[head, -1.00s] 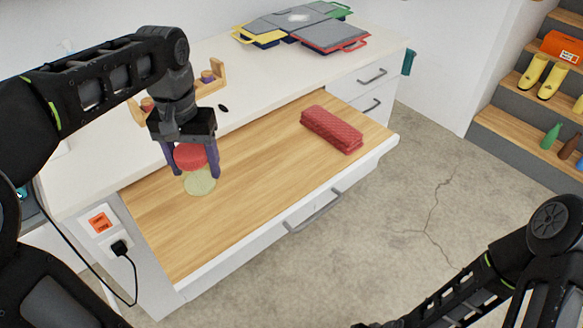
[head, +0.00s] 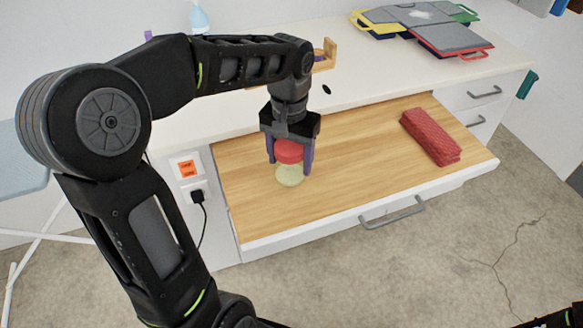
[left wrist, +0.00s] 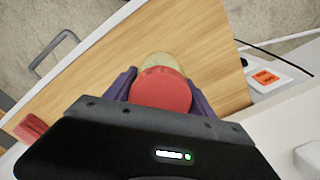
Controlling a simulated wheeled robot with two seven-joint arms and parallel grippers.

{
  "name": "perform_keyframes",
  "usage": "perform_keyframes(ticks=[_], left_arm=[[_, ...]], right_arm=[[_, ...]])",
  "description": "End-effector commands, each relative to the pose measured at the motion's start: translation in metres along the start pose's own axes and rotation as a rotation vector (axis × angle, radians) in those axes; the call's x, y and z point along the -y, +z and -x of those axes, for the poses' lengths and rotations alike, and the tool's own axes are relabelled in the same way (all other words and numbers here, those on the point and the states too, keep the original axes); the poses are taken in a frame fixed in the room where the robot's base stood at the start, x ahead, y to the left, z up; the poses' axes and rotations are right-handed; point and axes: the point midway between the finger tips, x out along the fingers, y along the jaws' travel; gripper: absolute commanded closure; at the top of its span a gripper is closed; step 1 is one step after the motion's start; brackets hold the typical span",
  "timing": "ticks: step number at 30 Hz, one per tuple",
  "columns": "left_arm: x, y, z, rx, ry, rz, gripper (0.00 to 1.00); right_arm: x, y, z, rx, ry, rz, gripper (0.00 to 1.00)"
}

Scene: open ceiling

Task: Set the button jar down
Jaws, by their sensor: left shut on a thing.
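The button jar (head: 289,176) has a red lid and a pale yellow-green body. In the head view it is upright at the wooden surface (head: 350,150) of the pulled-out drawer; I cannot tell whether its base touches the wood. My left gripper (head: 290,160) points down with its purple fingers shut on the jar at the lid. In the left wrist view the red lid (left wrist: 161,92) sits between the two fingers, and the jar's body shows just beyond it. My right gripper is out of view; only a bit of my right arm shows at the bottom right corner.
A red quilted case (head: 430,137) lies on the wood to the right. The white countertop (head: 370,82) behind holds a wooden rack (head: 326,56) and several coloured folders or trays (head: 425,27). An outlet with a plug (head: 196,195) is left of the drawer. Wood between jar and case is clear.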

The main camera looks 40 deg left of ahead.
Motion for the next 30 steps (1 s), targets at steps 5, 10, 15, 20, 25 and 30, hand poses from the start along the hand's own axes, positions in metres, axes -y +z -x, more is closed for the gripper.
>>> perform_keyframes(ticks=[5,10,15,20,25,30], left_arm=[[0.0,0.0,-0.006,0.001,0.0,0.0,0.87],[0.0,0.001,-0.03,0.003,0.001,0.0,0.87],[0.0,0.0,-0.037,-0.002,0.001,-0.001,0.87],[0.0,0.0,-0.037,-0.002,0.001,-0.001,0.87],[0.0,0.0,-0.041,-0.001,0.001,-0.001,0.35],[0.0,0.0,-0.04,0.0,0.001,-0.001,0.21]], right_arm=[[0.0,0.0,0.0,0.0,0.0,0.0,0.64],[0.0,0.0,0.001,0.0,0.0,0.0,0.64],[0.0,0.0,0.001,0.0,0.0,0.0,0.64],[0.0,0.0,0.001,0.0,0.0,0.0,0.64],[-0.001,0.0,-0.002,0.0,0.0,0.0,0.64],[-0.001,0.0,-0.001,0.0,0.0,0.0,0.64]])
